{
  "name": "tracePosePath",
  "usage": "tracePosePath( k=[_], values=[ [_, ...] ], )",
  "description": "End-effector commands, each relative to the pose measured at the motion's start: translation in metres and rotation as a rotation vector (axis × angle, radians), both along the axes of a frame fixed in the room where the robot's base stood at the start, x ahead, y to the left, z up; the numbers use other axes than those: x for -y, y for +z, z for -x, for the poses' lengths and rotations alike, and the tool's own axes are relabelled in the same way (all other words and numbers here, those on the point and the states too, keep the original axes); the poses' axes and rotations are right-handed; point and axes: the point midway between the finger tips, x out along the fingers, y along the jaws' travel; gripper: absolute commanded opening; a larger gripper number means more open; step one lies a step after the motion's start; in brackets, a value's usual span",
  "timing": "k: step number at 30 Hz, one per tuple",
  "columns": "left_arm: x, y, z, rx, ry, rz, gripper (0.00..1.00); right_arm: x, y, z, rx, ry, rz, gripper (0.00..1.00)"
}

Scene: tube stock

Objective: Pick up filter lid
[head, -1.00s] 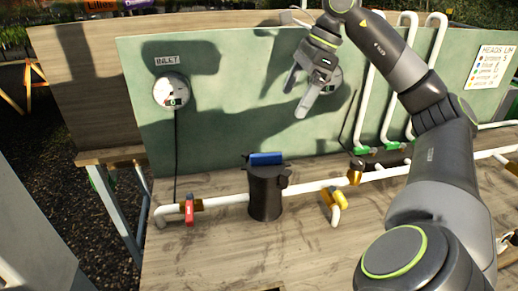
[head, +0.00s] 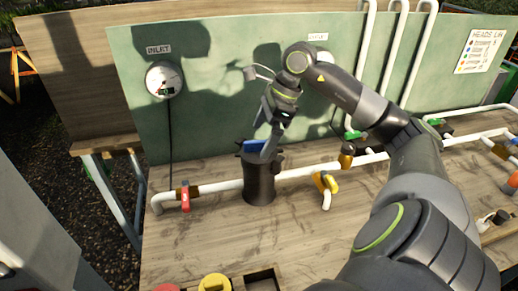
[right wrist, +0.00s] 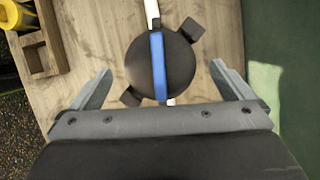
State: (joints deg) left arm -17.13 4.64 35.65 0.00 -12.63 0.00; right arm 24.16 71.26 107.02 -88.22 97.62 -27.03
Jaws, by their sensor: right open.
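The filter lid (right wrist: 180,68) is a round black cap with a raised blue bar across its middle and two black lugs at its rim. It sits on top of the black filter housing (head: 259,188). In the head view its blue bar (head: 254,146) is partly hidden by my right gripper (head: 267,134). My right gripper is open and empty, pointing down close to the lid. In the right wrist view its fingers (right wrist: 161,70) stand apart on either side of the lid, and the blue bar runs between them. I see no contact. My left gripper is out of view.
White pipe runs along the wooden bench through the housing. A red-handled valve (head: 184,196) is left of it, a yellow-handled valve (head: 325,182) right. The green back panel (head: 215,120) with the inlet gauge (head: 164,80) stands behind. A yellow round part (head: 215,283) is at the front.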

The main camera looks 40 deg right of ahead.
Motion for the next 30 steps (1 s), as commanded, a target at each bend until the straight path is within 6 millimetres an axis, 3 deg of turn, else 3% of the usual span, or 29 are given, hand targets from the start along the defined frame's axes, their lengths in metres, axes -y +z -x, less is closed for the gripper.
tracePosePath(
  k=[2,7,16,25,30],
  values=[
    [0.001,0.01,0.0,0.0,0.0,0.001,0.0,-0.005,-0.009,0.0,-0.003,0.002,-0.004,1.0],
    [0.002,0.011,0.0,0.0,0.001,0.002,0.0,-0.01,-0.025,-0.005,0.001,0.001,-0.002,1.0],
    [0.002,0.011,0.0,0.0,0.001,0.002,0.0,-0.011,-0.03,-0.006,0.001,0.001,0.001,1.0],
    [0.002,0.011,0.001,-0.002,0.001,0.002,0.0,-0.011,-0.03,-0.006,0.001,0.0,-0.001,0.63],
    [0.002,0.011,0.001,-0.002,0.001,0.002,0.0,-0.011,-0.029,-0.006,0.002,0.001,0.0,0.62]
  ],
)
